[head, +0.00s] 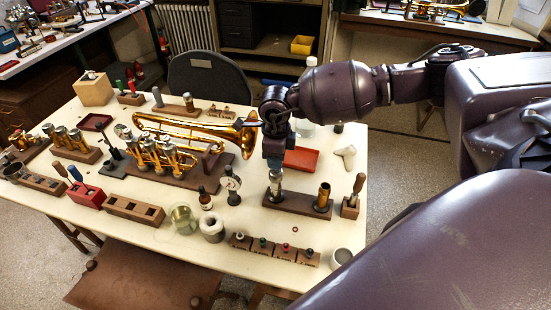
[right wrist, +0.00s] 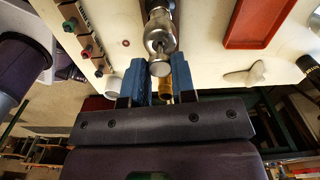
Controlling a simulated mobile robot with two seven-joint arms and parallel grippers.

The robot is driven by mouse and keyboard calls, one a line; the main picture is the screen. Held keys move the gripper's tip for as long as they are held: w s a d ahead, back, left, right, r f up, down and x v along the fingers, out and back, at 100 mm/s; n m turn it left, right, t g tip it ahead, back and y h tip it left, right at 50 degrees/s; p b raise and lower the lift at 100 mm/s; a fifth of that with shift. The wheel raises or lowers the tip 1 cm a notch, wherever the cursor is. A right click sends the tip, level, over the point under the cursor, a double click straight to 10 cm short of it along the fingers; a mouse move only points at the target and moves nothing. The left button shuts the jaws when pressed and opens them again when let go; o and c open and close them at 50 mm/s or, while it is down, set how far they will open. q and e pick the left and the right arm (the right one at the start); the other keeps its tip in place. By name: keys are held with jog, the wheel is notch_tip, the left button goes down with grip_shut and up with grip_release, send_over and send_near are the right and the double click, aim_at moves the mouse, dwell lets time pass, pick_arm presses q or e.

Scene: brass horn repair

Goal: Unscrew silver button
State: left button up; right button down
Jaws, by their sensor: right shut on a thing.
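A silver valve part (head: 275,186) stands upright at the left end of a brown wooden block (head: 296,204). My right gripper (head: 273,166) comes down on its top from above. In the right wrist view the silver valve part (right wrist: 161,30) ends in a round silver button (right wrist: 159,68). The blue fingers of my right gripper (right wrist: 158,72) are on either side of this button and shut on it. The exact contact is partly hidden in the head view. My left gripper is not in view.
A brass cylinder (head: 323,197) stands at the block's right end. The brass horn (head: 190,130) lies to the left on a brown stand. A red tray (head: 302,159), a white three-armed piece (head: 345,157) and a wooden-handled tool (head: 357,185) are nearby. Small coloured-knob parts (head: 286,247) line the front.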

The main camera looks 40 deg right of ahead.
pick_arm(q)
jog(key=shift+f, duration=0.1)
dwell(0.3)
pick_arm(e)
jog(key=n+b, duration=0.1)
jog(key=n, duration=0.2)
jog(key=shift+n, duration=0.3)
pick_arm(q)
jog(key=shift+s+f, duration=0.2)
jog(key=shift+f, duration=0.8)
pick_arm(e)
jog(key=shift+n, duration=0.9)
jog(key=shift+r, duration=0.1)
pick_arm(q)
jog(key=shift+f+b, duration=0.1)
jog(key=shift+b, duration=0.25)
pick_arm(e)
jog(key=shift+n+b, duration=0.4)
jog(key=shift+n, duration=0.8)
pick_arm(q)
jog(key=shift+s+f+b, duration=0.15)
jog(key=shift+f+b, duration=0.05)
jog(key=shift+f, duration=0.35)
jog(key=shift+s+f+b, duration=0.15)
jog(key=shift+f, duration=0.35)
pick_arm(e)
jog(key=shift+n, duration=1.4)
